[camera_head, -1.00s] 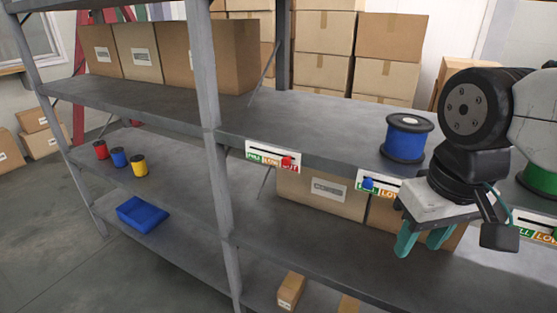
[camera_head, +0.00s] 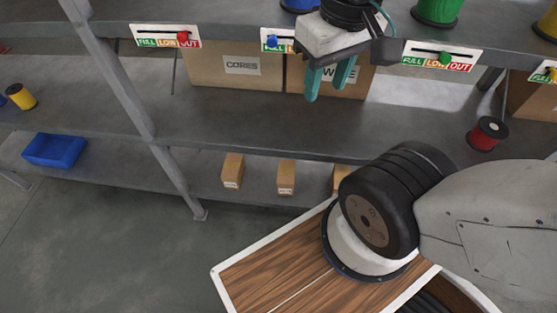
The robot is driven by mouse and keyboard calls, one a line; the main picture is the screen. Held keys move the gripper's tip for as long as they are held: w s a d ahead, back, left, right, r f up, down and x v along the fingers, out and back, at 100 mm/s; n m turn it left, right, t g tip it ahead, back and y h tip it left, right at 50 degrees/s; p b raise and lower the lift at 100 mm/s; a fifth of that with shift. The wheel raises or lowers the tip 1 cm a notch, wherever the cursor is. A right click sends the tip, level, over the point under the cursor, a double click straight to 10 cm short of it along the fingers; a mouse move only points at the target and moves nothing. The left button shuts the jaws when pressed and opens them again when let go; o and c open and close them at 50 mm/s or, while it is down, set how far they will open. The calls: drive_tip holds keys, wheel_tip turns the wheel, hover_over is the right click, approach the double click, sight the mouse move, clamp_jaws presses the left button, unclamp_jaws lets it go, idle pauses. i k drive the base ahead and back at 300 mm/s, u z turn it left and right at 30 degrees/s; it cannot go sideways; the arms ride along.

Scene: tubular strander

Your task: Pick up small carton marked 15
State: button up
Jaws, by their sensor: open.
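Small brown cartons stand on the lowest shelf: a left carton (camera_head: 232,170), a middle carton (camera_head: 286,176) and a right carton (camera_head: 342,178) partly hidden by my arm. Each of the left and middle ones has a small label, too small to read, so I cannot tell which is marked 15. My gripper (camera_head: 332,84) has teal fingers. It is open and empty, pointing down in front of the upper shelf's edge, in front of the large cartons, well above and apart from the small cartons.
A large carton labelled CORES (camera_head: 235,66) and another large carton (camera_head: 350,80) stand on the middle shelf. A red spool (camera_head: 487,133) is at its right. A blue bin (camera_head: 54,149) lies at left. A shelf post (camera_head: 125,95) stands left of the cartons. Floor at lower left is clear.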

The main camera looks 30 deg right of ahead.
sight(287, 169)
drive_tip(key=k, duration=0.5)
drive_tip(key=u, duration=2.15)
drive_tip(key=i, duration=1.4)
drive_tip(key=z, duration=2.4)
